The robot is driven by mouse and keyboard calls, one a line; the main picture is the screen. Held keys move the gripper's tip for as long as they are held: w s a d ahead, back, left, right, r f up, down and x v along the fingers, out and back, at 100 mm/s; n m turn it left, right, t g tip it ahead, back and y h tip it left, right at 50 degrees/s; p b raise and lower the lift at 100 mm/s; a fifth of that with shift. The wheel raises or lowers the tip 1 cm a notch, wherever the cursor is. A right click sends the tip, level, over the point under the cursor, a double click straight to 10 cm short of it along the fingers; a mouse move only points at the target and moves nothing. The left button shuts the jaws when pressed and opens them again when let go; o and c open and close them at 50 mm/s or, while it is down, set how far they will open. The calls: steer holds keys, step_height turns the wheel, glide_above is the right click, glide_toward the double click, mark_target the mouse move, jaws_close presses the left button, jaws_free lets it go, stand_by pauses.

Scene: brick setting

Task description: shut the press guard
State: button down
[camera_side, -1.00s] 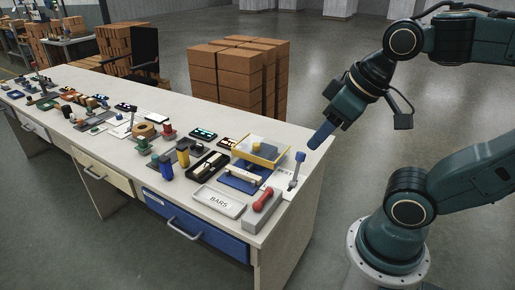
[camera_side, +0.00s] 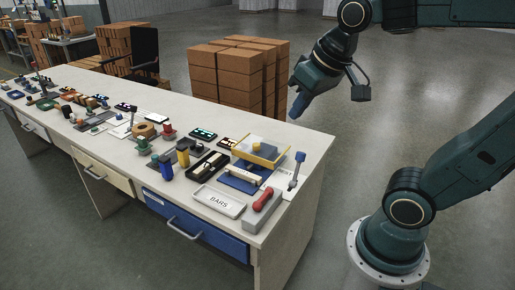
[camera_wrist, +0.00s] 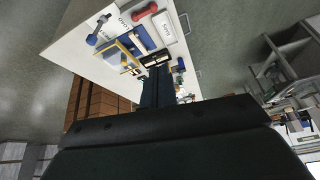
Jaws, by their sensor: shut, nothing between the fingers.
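The press guard (camera_side: 262,150), a clear panel with a yellow frame, stands raised above the blue press base (camera_side: 243,180) near the right end of the bench. In the wrist view the yellow-framed guard (camera_wrist: 128,50) shows at the upper left, just above my fingers. My gripper (camera_side: 294,114) has blue fingers, is shut and empty, and is in the air above the bench's back right edge, behind the guard and apart from it. My blue fingers also show in the wrist view (camera_wrist: 157,72).
A lever with a blue knob (camera_side: 297,168) stands right of the press. Several small items crowd the bench to the left. Stacked brown boxes (camera_side: 235,75) stand behind.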

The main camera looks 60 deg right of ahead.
steer(key=w+d+f+m+g+h, duration=0.1)
steer(key=w+d+f+m, duration=0.15)
steer(key=w+d, duration=0.55)
steer(key=w+d+f+m+g+h, duration=0.15)
steer(key=w+d+m, duration=0.3)
steer(key=w, duration=0.65)
steer(key=w+d+f+m+g, duration=0.1)
steer(key=w+d+f, duration=0.3)
steer(key=d+f, duration=0.4)
steer(key=w+d+f+m, duration=0.4)
steer(key=d+f, duration=0.4)
steer(key=f, duration=0.1)
steer(key=shift+d+m+g, duration=0.3)
steer(key=shift+d+g, duration=0.05)
steer(key=shift+f, duration=0.1)
